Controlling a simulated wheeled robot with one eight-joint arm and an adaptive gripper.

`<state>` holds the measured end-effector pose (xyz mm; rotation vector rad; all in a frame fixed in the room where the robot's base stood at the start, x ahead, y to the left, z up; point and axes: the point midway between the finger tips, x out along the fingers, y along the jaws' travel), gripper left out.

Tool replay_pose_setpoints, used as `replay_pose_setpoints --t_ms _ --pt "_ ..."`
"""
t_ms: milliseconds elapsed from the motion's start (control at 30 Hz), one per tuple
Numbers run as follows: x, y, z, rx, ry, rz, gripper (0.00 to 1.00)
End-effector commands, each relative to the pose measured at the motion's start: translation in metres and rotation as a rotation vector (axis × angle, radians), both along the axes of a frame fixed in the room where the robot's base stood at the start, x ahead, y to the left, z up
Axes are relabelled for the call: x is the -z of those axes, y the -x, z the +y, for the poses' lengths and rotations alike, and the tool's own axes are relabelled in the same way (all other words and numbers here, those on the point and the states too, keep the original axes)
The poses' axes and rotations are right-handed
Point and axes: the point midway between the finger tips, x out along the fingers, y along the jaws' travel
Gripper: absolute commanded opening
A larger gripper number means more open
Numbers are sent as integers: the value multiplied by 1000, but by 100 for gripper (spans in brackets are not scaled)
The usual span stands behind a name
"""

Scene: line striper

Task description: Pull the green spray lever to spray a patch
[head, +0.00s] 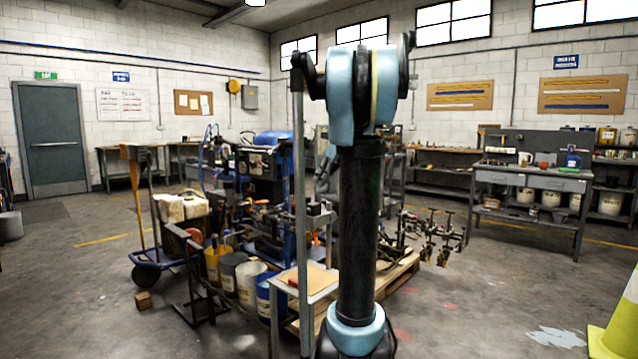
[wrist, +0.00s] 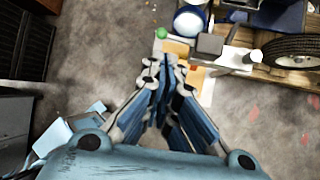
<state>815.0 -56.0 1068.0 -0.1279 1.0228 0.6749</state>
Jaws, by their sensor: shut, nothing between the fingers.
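A small round green knob (wrist: 161,33) shows near the top of the wrist view; it may be the end of the green spray lever, whose shaft I cannot make out. My gripper (wrist: 165,68) is shut and empty, its fingertips just below the knob in that picture. I cannot tell the height gap between them. The line striper (head: 262,165), a dark and blue machine, stands left of my arm in the head view. A wheel (wrist: 290,47) shows at the right of the wrist view. My arm hides part of the scene, and neither the gripper nor the knob is discernible in the head view.
A wooden pallet (head: 398,280) lies on the floor behind my arm. Paint buckets (head: 250,283) and a small tan-topped stand (head: 308,280) are at the left front. A workbench (head: 530,180) stands at the right, with a yellow cone (head: 618,330) nearer. Open floor lies between them.

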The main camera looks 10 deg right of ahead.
Motion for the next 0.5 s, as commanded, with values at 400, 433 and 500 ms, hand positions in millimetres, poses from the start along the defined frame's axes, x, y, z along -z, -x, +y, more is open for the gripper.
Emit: replay_pose_setpoints --t_ms 400,433,500 --pt "60 -26 35 -3 0 -1 0" --pt "64 -27 36 -2 1 -1 0" --pt "72 -30 41 -2 1 -1 0"
